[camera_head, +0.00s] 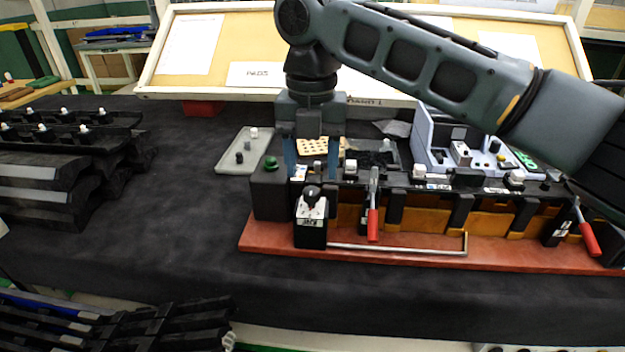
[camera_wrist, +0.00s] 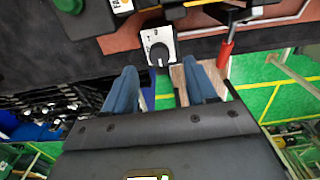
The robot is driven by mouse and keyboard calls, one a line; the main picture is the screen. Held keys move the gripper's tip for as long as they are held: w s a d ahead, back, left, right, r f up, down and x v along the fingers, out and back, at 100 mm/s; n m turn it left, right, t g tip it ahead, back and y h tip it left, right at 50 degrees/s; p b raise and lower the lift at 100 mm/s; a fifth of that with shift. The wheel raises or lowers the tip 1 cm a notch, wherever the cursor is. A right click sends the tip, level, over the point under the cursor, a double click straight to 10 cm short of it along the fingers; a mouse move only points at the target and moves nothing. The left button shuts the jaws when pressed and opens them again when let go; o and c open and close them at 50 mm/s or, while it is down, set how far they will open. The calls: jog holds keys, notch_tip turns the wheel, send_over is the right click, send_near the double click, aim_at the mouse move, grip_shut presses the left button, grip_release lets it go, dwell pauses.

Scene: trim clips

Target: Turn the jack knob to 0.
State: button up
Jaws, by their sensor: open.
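The jack knob (camera_head: 311,193) is a black round knob on a white face labelled JACK. It sits on a small black box (camera_head: 311,238) at the front left of the red-based fixture (camera_head: 400,250). In the wrist view the knob (camera_wrist: 159,54) shows on its white plate (camera_wrist: 154,37), just beyond the fingertips. The plate has small marks, and which one the knob points to is too small to tell. My gripper (camera_head: 312,178) is open, its two blue fingers apart, above and behind the knob in the head view. In the wrist view my gripper (camera_wrist: 160,70) holds nothing.
Red-handled toggle clamps (camera_head: 373,222) (camera_head: 589,238) stand on the fixture, one just right of the jack box. A green button (camera_head: 271,162) is at its left end. A metal rod (camera_head: 395,248) runs along the front.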

aim_at(312, 190)
jog(key=shift+f, duration=2.3)
jog(key=c, duration=1.1)
